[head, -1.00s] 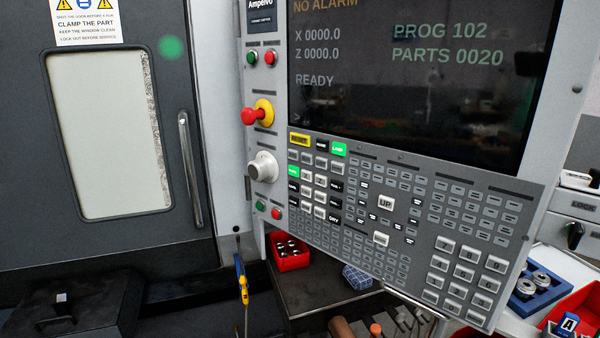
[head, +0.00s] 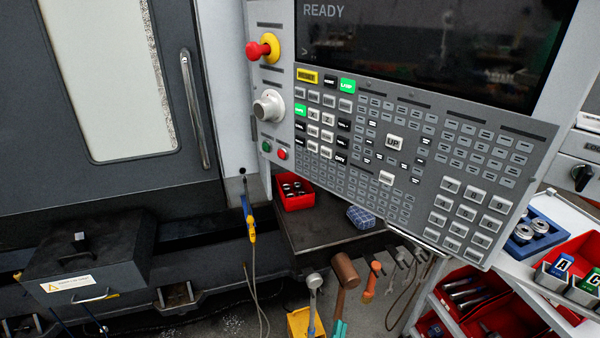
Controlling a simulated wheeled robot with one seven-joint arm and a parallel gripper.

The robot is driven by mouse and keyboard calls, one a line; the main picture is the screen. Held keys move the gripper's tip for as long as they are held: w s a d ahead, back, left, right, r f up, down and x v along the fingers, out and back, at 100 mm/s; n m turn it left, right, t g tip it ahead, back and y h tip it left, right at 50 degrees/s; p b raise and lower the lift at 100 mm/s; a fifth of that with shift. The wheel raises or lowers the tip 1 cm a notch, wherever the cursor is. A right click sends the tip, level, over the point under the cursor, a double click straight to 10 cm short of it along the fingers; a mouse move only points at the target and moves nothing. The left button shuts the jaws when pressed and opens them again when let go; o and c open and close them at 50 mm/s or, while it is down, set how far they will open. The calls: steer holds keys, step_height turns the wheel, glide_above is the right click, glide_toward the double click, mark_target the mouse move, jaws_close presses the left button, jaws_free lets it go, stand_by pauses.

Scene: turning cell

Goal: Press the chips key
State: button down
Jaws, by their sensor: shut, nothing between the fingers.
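The control panel's key field (head: 404,132) fills the upper right of the head view, below the dark screen (head: 430,40), which reads READY. A yellow key (head: 307,76), a black key (head: 329,81) and a lit green key (head: 347,85) sit in its top left row. A second lit green key (head: 299,110) is at the left edge, above black and white keys. Most legends are too small to read, so I cannot tell which key is the chips key. My gripper is not in view.
A red and yellow stop button (head: 263,48) and a grey knob (head: 268,106) stick out left of the keys. The machine door handle (head: 195,110) is further left. A red bin (head: 294,192) and hanging tools (head: 345,270) are below. A cart (head: 575,215) stands at right.

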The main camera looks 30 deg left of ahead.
mark_target(300, 110)
steer(key=w+a+r+y, duration=0.2)
steer(key=w+a+r, duration=0.55)
steer(key=r, duration=0.25)
steer(key=a+r+y, duration=0.1)
steer(key=a+r, duration=0.4)
steer(key=r, duration=0.5)
steer(key=a+r+m+y, duration=0.1)
steer(key=a+r+y, duration=0.1)
steer(key=a+r, duration=0.4)
steer(key=a+r+m+y, duration=0.1)
steer(key=a+r, duration=0.5)
steer(key=r, duration=0.8)
steer(key=shift+r+y, duration=0.15)
steer(key=shift+y, duration=0.35)
steer(key=w+d, duration=0.1)
steer(key=w, duration=0.7)
steer(key=shift+w+d, duration=0.25)
steer(key=shift+w, duration=0.05)
steer(key=shift+w, duration=0.1)
steer(key=shift+w+d, duration=0.1)
steer(key=shift+w, duration=0.25)
